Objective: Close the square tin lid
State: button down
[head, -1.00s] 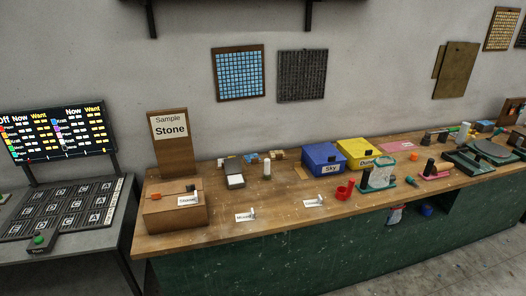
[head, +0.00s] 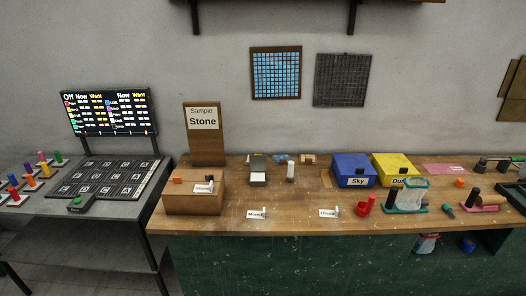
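No thing in the head view is clearly a square tin with a lid. A small dark grey block-like object (head: 257,168) with a pale front part stands on the wooden bench, left of the middle; it is too small to tell whether it is a tin or has a raised lid. A blue box (head: 353,171) marked "Sky" and a yellow box (head: 394,168) with a partly hidden label stand to its right, and both look covered on top. My gripper is not in view.
The wooden bench (head: 300,216) holds a brown box (head: 194,201), a "Stone" sample board (head: 204,147), a red cup (head: 366,205) and green-based tools (head: 405,208). A grey table (head: 50,212) at left holds a keypad board (head: 118,178) and coloured pegs. Bare floor shows at lower left.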

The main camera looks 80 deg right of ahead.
aim_at(258, 162)
jog(key=z, duration=1.5)
jog(key=i, duration=0.7)
jog(key=z, duration=0.05)
